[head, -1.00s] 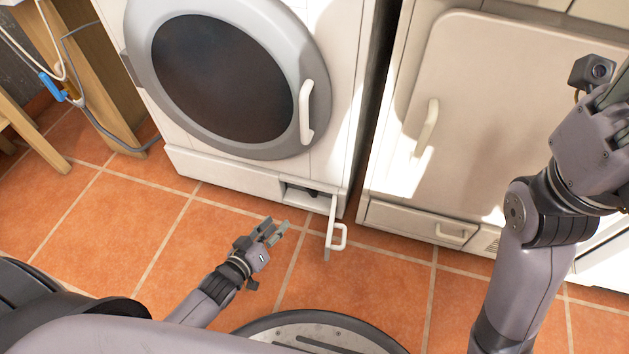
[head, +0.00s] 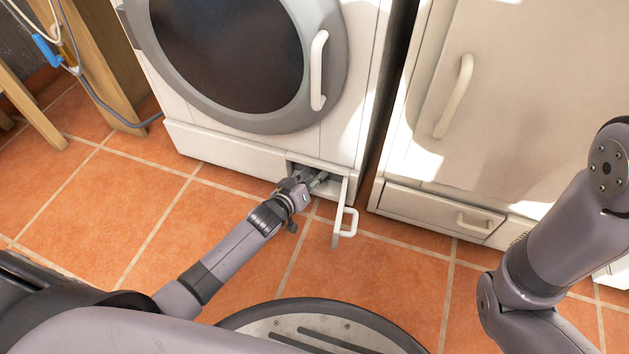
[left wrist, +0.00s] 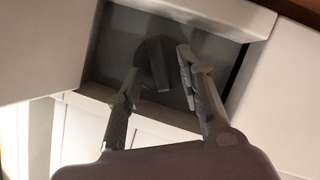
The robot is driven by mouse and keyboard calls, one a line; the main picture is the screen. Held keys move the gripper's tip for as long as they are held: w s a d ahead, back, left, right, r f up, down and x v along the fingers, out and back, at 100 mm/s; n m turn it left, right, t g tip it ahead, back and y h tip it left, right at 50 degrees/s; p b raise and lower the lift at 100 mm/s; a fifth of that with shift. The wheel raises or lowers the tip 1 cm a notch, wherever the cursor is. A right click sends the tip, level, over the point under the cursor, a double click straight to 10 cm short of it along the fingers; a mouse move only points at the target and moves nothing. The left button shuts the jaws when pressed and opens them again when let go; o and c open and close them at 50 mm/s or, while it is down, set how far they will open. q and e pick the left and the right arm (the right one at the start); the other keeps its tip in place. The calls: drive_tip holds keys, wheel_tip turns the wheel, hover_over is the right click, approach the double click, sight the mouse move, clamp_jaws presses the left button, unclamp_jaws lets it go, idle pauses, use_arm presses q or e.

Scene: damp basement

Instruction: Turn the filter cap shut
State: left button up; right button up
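The filter cap (left wrist: 153,55) is a dark grey round piece with a raised grip ridge, set inside the open filter recess (left wrist: 112,45). In the head view the recess (head: 293,168) is low at the front right of the washer, and my left gripper hides the cap. My left gripper (head: 318,178) is at the recess mouth. In the left wrist view its two fingers (left wrist: 157,61) are spread, with the cap's ridge seen between their tips. I cannot tell whether they touch it. My right gripper is out of view; only its arm shows at the right.
The filter flap (head: 341,205) hangs open to the right of the recess, its white handle (head: 349,222) sticking out. The washer (head: 225,147) stands beside a second white appliance (head: 440,150) with a small lower drawer. Tiled floor (head: 110,205) is clear to the left.

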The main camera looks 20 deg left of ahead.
use_arm(q)
drive_tip(key=shift+w+d+f, duration=0.1)
drive_tip(key=shift+w, duration=0.35)
clamp_jaws()
idle(0.3)
